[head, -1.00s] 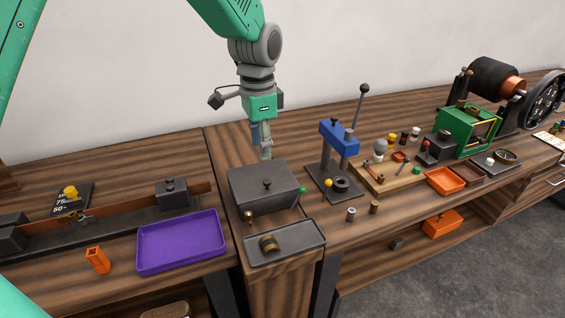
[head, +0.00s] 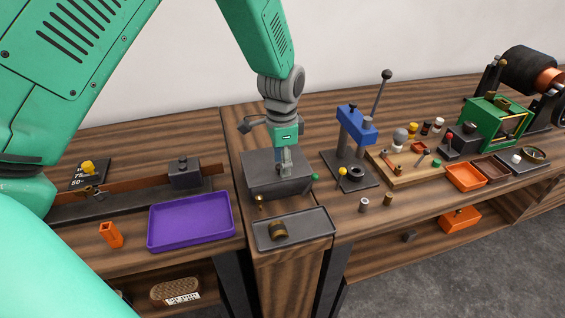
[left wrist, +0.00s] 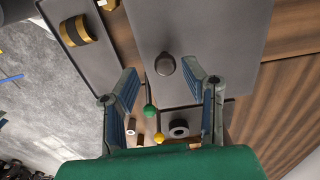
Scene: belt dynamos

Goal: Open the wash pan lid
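The wash pan is a dark grey box with a flat lid (head: 258,162), and the lid lies shut on it. In the left wrist view the lid (left wrist: 225,25) fills the upper middle, with its dark round knob (left wrist: 165,64) standing up. My left gripper (head: 286,169) points down over the lid and hides the knob in the head view. In the left wrist view the left gripper (left wrist: 161,70) is open, its two fingers apart with the knob near the gap between their tips. Contact with the knob cannot be told. My right gripper is not in view.
A grey tray (head: 310,232) with a brass roll (head: 278,231) lies in front of the pan. A purple tray (head: 190,238) lies to the left. A blue press (head: 355,125) stands close on the right, with a green knob (head: 315,177) beside the pan.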

